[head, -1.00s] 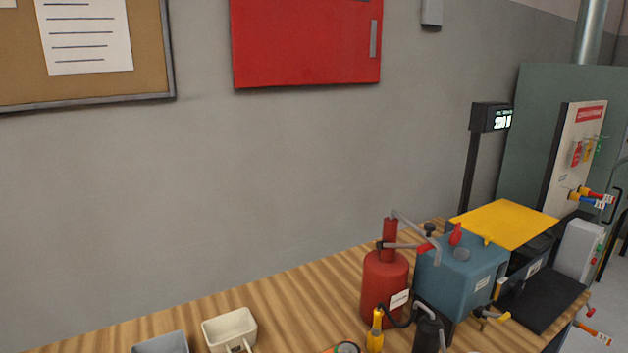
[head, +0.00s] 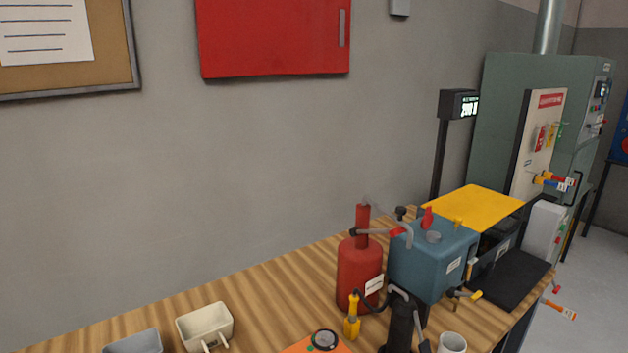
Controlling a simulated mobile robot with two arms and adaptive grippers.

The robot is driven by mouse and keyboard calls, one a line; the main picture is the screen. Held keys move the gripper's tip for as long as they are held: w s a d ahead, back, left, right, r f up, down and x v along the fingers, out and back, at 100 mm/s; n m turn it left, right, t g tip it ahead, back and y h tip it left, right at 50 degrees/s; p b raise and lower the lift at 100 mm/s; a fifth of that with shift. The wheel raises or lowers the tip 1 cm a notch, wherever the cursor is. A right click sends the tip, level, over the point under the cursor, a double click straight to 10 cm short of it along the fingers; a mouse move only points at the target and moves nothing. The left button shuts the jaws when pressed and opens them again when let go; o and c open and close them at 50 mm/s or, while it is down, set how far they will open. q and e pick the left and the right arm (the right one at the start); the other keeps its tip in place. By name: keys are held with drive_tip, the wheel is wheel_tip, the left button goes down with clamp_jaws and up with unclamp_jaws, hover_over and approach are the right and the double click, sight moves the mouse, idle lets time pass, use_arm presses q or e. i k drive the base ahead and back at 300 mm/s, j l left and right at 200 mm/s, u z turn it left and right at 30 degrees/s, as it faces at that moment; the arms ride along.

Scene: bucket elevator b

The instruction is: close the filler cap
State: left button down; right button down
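A blue-grey tank (head: 432,262) stands toward the right end of the wooden workbench. On its top I see a round grey fitting (head: 433,237) and an upright red part (head: 427,217) beside it. I cannot tell which of these is the filler cap, or whether the cap is open or shut. A small yellow part (head: 457,222) sits at the top's right edge. Neither of my grippers is in view.
A red cylinder (head: 359,275) with a grey lever stands just left of the tank. In front are a black cylindrical tool (head: 401,322), a white mug (head: 452,343) and an orange item (head: 315,346). A cream bin (head: 205,327) is further left. Bare bench (head: 270,290) lies between.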

sight(426, 222)
drive_tip(key=l+u, duration=0.2)
drive_tip(key=u, duration=0.2)
drive_tip(key=l+u, duration=0.2)
drive_tip(key=u, duration=0.2)
drive_tip(key=k+l+u, duration=0.1)
drive_tip(key=l+u, duration=0.2)
drive_tip(key=u, duration=0.15)
drive_tip(key=k+l+u, duration=0.1)
drive_tip(key=l+u, duration=0.2)
drive_tip(key=u, duration=0.15)
drive_tip(key=k+l+u, duration=0.15)
drive_tip(key=u, duration=0.3)
drive_tip(key=k+l+u, duration=0.25)
drive_tip(key=u, duration=0.2)
drive_tip(key=k+l+u, duration=0.15)
drive_tip(key=u, duration=0.3)
drive_tip(key=k+l+u, duration=0.25)
drive_tip(key=k+u, duration=0.15)
drive_tip(key=k, duration=0.25)
drive_tip(key=k+u, duration=0.4)
drive_tip(key=k, duration=0.25)
